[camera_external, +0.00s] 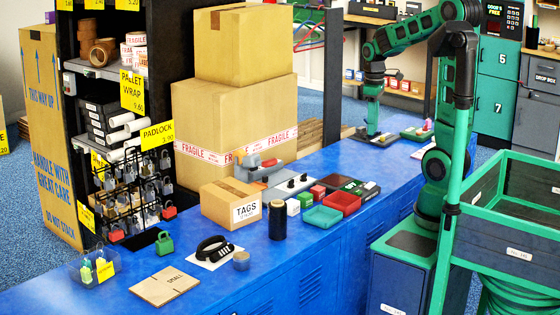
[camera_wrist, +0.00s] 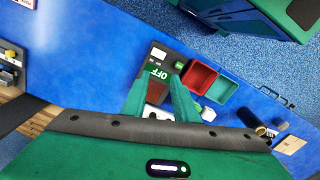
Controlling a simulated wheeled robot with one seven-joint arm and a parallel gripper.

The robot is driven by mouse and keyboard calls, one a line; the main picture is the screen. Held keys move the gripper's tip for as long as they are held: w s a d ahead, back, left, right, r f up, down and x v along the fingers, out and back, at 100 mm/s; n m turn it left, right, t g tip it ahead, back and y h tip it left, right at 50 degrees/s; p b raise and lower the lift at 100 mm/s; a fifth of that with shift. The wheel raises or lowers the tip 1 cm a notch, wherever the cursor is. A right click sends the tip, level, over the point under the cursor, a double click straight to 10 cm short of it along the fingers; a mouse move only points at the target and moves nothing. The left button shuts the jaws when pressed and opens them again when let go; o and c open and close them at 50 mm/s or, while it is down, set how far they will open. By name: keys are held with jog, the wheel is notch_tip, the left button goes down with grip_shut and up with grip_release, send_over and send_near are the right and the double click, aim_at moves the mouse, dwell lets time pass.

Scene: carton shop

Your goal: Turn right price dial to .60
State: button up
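My gripper (camera_external: 372,131) points down above the blue counter; its two green fingers are apart with nothing between them in the wrist view (camera_wrist: 158,80). No dial marked as a price dial can be read. A low plate with dark knobs (camera_external: 293,183) lies mid-counter and may carry dials; its markings are too small to read. A grey and red device (camera_external: 262,168) stands behind it. Below the fingers in the wrist view are a green OFF sign (camera_wrist: 157,71) and a dark red pad (camera_wrist: 156,92). My gripper body hides the counter below them.
A red tray (camera_external: 343,203) and a green tray (camera_external: 322,217) sit near the counter's front edge. The TAGS carton (camera_external: 222,208), a dark cylinder (camera_external: 277,220) and large cartons (camera_external: 238,108) stand to the left. A green-framed bin (camera_external: 510,205) stands at right.

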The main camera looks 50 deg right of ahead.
jog(key=w+a+f+n, duration=0.3)
jog(key=w+n, duration=0.3)
jog(key=w, duration=0.5)
jog(key=n, duration=0.8)
send_over(303, 174)
notch_tip(303, 174, down, 6)
jog(key=f, duration=1.1)
jog(key=shift+w+d+f, duration=0.1)
jog(key=shift+d+f, duration=0.05)
jog(key=shift+d, duration=0.05)
grip_shut()
